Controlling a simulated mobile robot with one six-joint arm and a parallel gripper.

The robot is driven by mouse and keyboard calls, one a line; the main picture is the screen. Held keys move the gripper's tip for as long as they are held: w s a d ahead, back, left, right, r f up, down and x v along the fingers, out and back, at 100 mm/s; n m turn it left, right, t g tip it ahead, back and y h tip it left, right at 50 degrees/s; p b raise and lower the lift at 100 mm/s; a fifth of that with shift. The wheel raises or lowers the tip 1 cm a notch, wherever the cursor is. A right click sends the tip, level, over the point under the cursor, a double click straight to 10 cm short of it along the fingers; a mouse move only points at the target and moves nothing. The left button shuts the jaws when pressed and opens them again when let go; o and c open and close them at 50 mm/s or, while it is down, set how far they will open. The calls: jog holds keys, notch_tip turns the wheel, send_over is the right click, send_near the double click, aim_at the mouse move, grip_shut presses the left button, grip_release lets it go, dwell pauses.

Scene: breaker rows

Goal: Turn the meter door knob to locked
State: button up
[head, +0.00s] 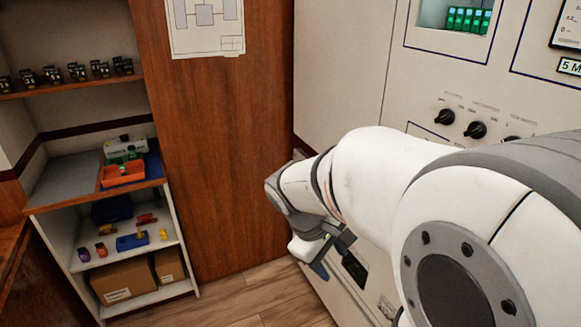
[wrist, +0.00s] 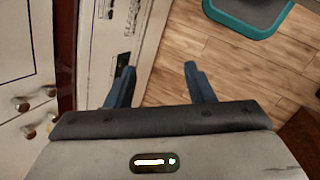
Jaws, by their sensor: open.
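A white cabinet panel (head: 345,70) fills the right of the head view. Black rotary knobs sit on it: one knob (head: 444,117), a second (head: 476,130), and another partly hidden by my arm. Their labels are too small to read, and I cannot tell which, if any, is the meter door knob. In the wrist view, light round knobs (wrist: 50,91) show on a panel at the left edge. My gripper (wrist: 159,68) is open and empty, its blue-grey fingers apart over the cabinet's lower part and floor. In the head view my gripper (head: 325,258) hangs low beside the cabinet, away from the black knobs.
A shelf unit (head: 190,240) at the left holds an orange bin (head: 123,174), small coloured items and cardboard boxes (head: 125,279). A wooden panel (head: 215,150) stands between shelf and cabinet. A teal-edged object (wrist: 250,28) lies on the otherwise clear wood floor (wrist: 225,65).

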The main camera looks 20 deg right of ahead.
jog(key=w+d+f+n+t+h, duration=0.1)
jog(key=w+d+f+n+h, duration=0.25)
jog(key=w+d+n, duration=0.35)
jog(key=w+d+f+n+h, duration=0.3)
jog(key=w+d+n+h, duration=0.2)
jog(key=w, duration=0.3)
jog(key=w+d+f+n+t+h, duration=0.1)
jog(key=w+d+f+n+h, duration=0.2)
jog(key=w+d+n+h, duration=0.35)
jog(key=w+d+y+p, duration=0.1)
jog(key=w+d+p, duration=0.1)
jog(key=d, duration=0.5)
jog(key=shift+y, duration=0.3)
